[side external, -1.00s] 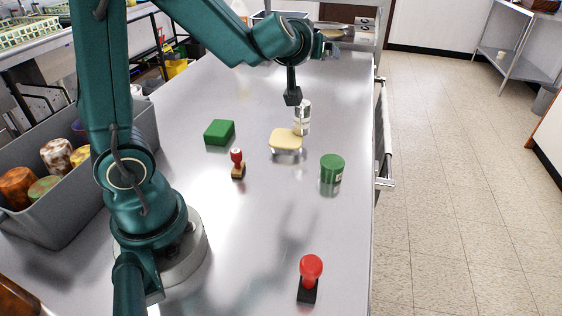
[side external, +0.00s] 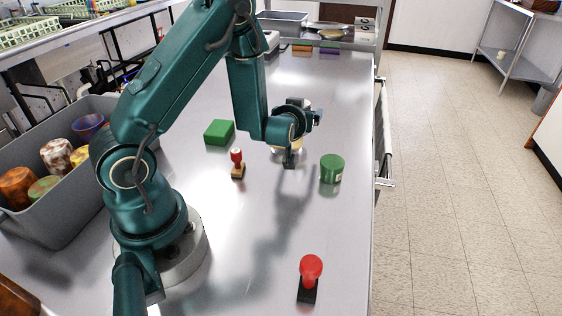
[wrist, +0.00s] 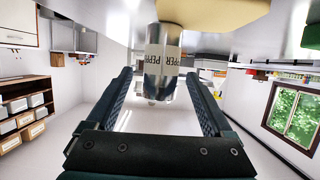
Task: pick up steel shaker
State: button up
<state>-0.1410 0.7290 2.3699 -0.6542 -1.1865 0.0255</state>
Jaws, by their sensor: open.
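The steel shaker (wrist: 162,56), a shiny cylinder with a label reading PEPPER, appears upside down in the wrist view. It is framed between the two fingertips of my gripper (wrist: 159,80), which is open. Whether the tips reach around it or stop just short, I cannot tell. In the side view my gripper (side external: 291,159) is low over the counter and hides most of the shaker. Nothing is held.
A pale yellow sponge (wrist: 215,10) lies right by the shaker. Another red-handled stamp (side external: 310,275) stands nearer on the counter (side external: 340,225).

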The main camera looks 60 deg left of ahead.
jog(key=shift+x, duration=2)
grip_shut()
